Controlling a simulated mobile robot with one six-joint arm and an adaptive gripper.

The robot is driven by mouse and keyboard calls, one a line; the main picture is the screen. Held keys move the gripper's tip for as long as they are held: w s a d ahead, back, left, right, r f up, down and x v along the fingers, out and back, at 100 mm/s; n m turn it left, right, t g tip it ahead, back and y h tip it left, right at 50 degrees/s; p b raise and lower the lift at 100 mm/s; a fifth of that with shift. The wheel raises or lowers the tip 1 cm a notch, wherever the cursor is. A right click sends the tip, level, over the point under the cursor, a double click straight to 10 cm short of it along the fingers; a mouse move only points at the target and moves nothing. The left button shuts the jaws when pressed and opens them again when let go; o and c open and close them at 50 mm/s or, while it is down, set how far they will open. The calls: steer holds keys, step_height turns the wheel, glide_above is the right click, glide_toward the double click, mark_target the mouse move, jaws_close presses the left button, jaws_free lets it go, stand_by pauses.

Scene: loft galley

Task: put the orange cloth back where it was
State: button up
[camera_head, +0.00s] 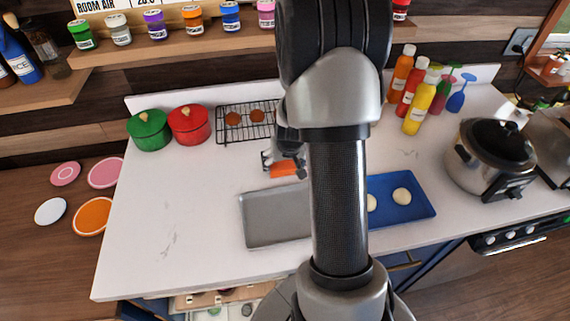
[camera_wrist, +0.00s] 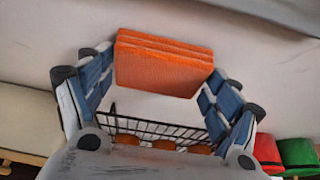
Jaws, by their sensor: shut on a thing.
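The orange cloth (camera_wrist: 160,66) is folded in layers and sits between the two fingers of my gripper (camera_wrist: 155,80) in the wrist view. My gripper is shut on it. In the head view the orange cloth (camera_head: 283,169) shows at the fingers of my gripper (camera_head: 284,160), above the white counter behind the grey tray. Whether it touches the counter cannot be told. My arm hides part of the counter to the right of the cloth.
A grey tray (camera_head: 247,220) and a blue tray (camera_head: 425,209) with pale round pieces lie in front. A wire rack (camera_head: 225,123), a red pot (camera_head: 189,124) and a green pot (camera_head: 149,130) stand behind. Bottles (camera_head: 420,105) and a cooker (camera_head: 470,175) are right. The counter's left is clear.

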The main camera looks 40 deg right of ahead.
steer(key=shift+r, duration=0.1)
steer(key=shift+f, duration=0.2)
steer(key=o, duration=0.9)
steer(key=shift+c, duration=0.2)
steer(key=shift+r, duration=0.1)
steer(key=p+v, duration=0.4)
steer(key=v, duration=0.8)
steer(key=s+a+r+n+y, duration=0.1)
steer(key=s+a+r+n, duration=0.15)
steer(key=a+r, duration=0.85)
steer(key=s+a+r+n+y, duration=0.1)
steer(key=s+a+r+n, duration=0.3)
steer(key=s+a, duration=0.9)
steer(key=shift+s+r+t, duration=0.15)
steer(key=shift+r+t, duration=0.25)
steer(key=shift+r, duration=0.55)
